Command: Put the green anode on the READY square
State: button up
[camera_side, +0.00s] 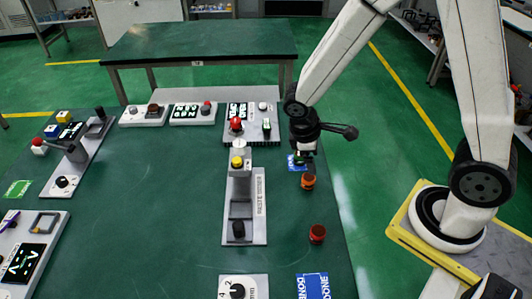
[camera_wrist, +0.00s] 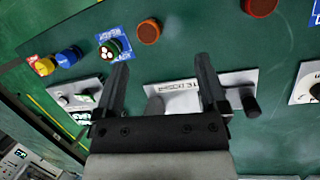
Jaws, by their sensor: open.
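In the side view this blue square (camera_side: 293,163) lies near the table's right edge, partly hidden. My gripper (camera_side: 304,153) is over that area, pointing down. In the wrist view its jaws (camera_wrist: 162,63) are open with nothing held between them. The anode appears just beyond the left fingertip.
A blue DONE square (camera_side: 312,286) lies at the front. A grey lever fixture (camera_side: 259,215) is left of my gripper. Yellow (camera_wrist: 42,66) and blue (camera_wrist: 69,56) pieces show in the wrist view.

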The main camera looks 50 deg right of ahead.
notch_tip(320, 180, up, 6)
jog(key=s+a+m+t+y, duration=0.1)
jog(key=s+m+t+y, duration=0.1)
jog(key=m, duration=0.4)
jog(key=shift+s+f+m+t+y, duration=0.15)
jog(key=shift+s+m+t+y, duration=0.2)
jog(key=shift+t+y, duration=0.45)
dwell(0.3)
